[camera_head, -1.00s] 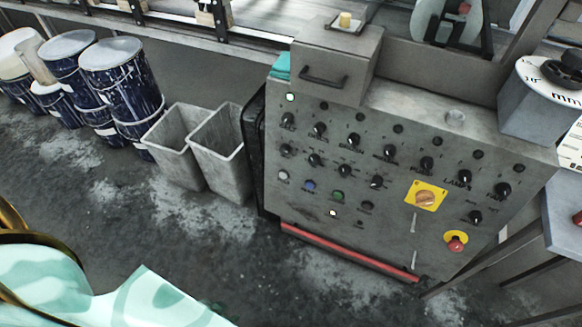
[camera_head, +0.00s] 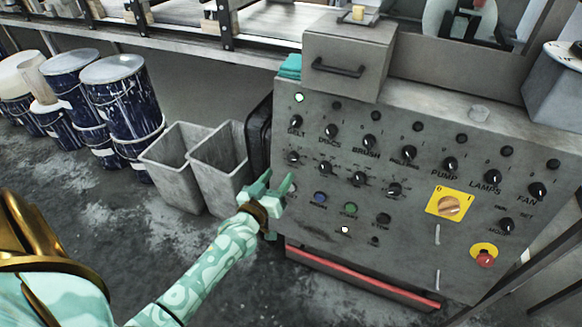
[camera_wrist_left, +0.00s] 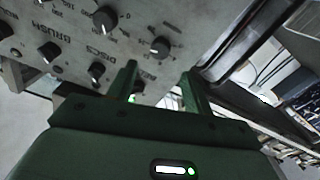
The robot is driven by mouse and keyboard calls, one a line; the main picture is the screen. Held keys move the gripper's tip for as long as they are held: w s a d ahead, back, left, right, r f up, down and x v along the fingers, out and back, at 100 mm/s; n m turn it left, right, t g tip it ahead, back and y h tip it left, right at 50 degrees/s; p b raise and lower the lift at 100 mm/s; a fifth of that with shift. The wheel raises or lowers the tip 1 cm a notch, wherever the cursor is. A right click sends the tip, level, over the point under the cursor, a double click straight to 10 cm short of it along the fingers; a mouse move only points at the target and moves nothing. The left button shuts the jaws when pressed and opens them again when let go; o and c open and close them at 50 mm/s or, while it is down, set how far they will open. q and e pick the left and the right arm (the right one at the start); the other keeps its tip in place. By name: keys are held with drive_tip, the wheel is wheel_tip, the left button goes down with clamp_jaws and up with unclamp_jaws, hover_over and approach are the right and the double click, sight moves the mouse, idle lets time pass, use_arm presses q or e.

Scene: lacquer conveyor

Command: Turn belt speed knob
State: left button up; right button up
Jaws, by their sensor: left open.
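The control panel (camera_head: 400,240) is a grey metal face with rows of black knobs. The likely belt speed knob (camera_head: 293,158) is the black knob under the BELT knob (camera_head: 296,128), at the panel's left edge; I cannot read its own label. In the left wrist view this knob (camera_wrist_left: 160,46) is seen upside down, just past the fingertips. My left gripper (camera_head: 277,180) is open and empty, just below and left of the knob. In the left wrist view my left gripper's fingers (camera_wrist_left: 158,72) stand apart, with panel between them. My right gripper is out of view.
A grey drawer box (camera_head: 348,60) with a handle sits on the panel's top left. A red stop button (camera_head: 485,257) and a yellow-plated switch (camera_head: 449,204) are at right. Two grey bins (camera_head: 220,165) and blue drums (camera_head: 122,95) stand left on the floor.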

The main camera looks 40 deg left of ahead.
sight(291, 159)
use_arm(q)
drive_tip(key=x, duration=0.1)
drive_tip(key=b+x, duration=0.1)
drive_tip(key=x, duration=0.3)
drive_tip(key=shift+w+f+b, duration=0.1)
drive_tip(key=shift+f+b, duration=0.15)
drive_tip(key=shift+b, duration=0.1)
drive_tip(key=shift+w+a+r, duration=0.15)
drive_tip(key=shift+w+r, duration=0.05)
drive_tip(key=shift+w, duration=0.45)
drive_tip(key=c, duration=1)
